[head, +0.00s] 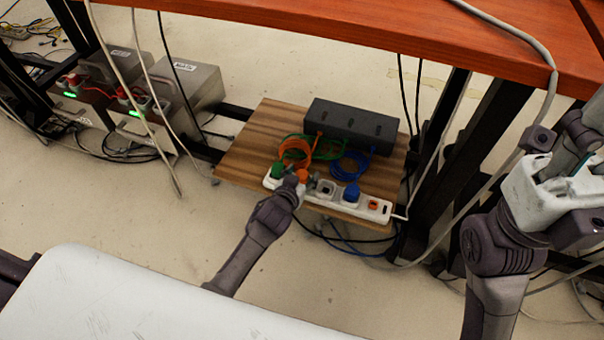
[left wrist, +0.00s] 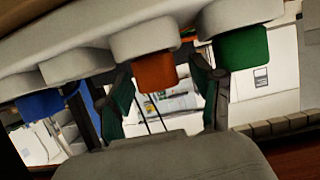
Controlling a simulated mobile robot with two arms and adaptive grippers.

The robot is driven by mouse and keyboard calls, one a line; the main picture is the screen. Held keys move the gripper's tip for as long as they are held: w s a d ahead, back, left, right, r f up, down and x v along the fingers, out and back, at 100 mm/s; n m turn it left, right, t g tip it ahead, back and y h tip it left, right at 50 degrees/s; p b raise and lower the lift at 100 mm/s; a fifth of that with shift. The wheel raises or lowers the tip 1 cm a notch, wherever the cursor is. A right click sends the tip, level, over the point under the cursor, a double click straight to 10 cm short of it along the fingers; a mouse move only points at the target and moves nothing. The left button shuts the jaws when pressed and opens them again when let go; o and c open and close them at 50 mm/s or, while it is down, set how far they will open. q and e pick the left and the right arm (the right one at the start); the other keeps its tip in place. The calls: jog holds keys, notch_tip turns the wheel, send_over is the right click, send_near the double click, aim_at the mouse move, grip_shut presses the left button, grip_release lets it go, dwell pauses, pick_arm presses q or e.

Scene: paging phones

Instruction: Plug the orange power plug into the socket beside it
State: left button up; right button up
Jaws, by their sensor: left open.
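The white power strip (head: 333,199) lies along the front of a wooden shelf. The orange plug (head: 302,175) is at the strip, between the green plug (head: 277,170) and an empty socket (head: 325,187).
The blue plug (head: 351,192) is further right on the strip. A dark box (head: 350,127) with coiled orange, green and blue cables is behind. The orange tabletop (head: 400,35) overhangs the shelf. Black table legs and hanging cables flank it. Metal boxes (head: 185,90) stand at left.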

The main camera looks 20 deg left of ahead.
pick_arm(q)
jog(key=shift+s, duration=0.1)
jog(key=v, duration=1.1)
jog(key=shift+s+r, duration=0.15)
jog(key=shift+s, duration=0.25)
